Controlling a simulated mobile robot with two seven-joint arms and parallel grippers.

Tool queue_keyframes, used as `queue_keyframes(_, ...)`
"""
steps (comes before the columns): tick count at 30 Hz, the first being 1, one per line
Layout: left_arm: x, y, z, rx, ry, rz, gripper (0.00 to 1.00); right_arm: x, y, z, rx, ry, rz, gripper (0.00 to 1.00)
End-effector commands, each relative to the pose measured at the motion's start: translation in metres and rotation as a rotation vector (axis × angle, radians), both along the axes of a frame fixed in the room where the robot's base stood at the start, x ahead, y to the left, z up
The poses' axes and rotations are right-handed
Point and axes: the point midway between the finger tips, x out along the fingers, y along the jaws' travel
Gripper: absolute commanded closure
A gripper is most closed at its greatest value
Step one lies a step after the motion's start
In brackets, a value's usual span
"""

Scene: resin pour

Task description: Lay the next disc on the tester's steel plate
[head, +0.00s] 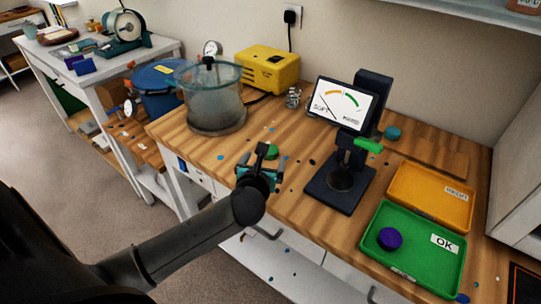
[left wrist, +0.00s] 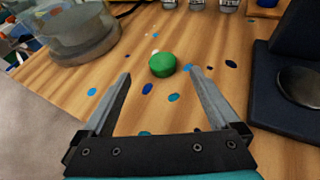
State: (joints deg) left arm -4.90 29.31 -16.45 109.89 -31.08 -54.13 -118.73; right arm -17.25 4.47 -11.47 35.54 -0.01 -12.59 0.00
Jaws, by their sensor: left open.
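A green disc (left wrist: 162,65) lies on the wooden bench in the left wrist view, just beyond and between my fingertips. It also shows in the head view (head: 271,151), partly behind my gripper. My left gripper (head: 259,162) is open and empty, its fingers spread toward the disc (left wrist: 161,82). The tester (head: 352,144) stands to the right, with a dark base, a dial screen and a green lever. Its round steel plate (head: 342,179) looks bare; part of it also shows in the left wrist view (left wrist: 302,86). My right gripper is in neither view.
A green OK tray (head: 417,223) holds a purple disc (head: 389,238). An empty-looking orange tray (head: 440,182) lies behind it. A clear vacuum chamber (head: 212,95) and yellow pump (head: 267,68) stand at the back left. Resin spots dot the bench.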

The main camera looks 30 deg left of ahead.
Motion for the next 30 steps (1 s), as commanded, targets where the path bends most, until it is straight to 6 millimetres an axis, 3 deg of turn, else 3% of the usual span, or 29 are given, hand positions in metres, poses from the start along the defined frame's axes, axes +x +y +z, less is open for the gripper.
queue_keyframes(3,0.015,0.007,-0.007,0.0,-0.001,0.001,0.04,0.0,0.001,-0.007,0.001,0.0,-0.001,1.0)
queue_keyframes(11,0.027,0.011,-0.014,-0.002,-0.001,0.001,0.04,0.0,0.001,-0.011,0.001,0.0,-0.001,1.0)
queue_keyframes(21,0.06,0.023,-0.037,-0.002,-0.001,0.001,0.04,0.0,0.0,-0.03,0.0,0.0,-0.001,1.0)
queue_keyframes(30,0.065,0.025,-0.038,-0.002,0.0,0.0,0.04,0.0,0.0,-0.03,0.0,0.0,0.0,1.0)
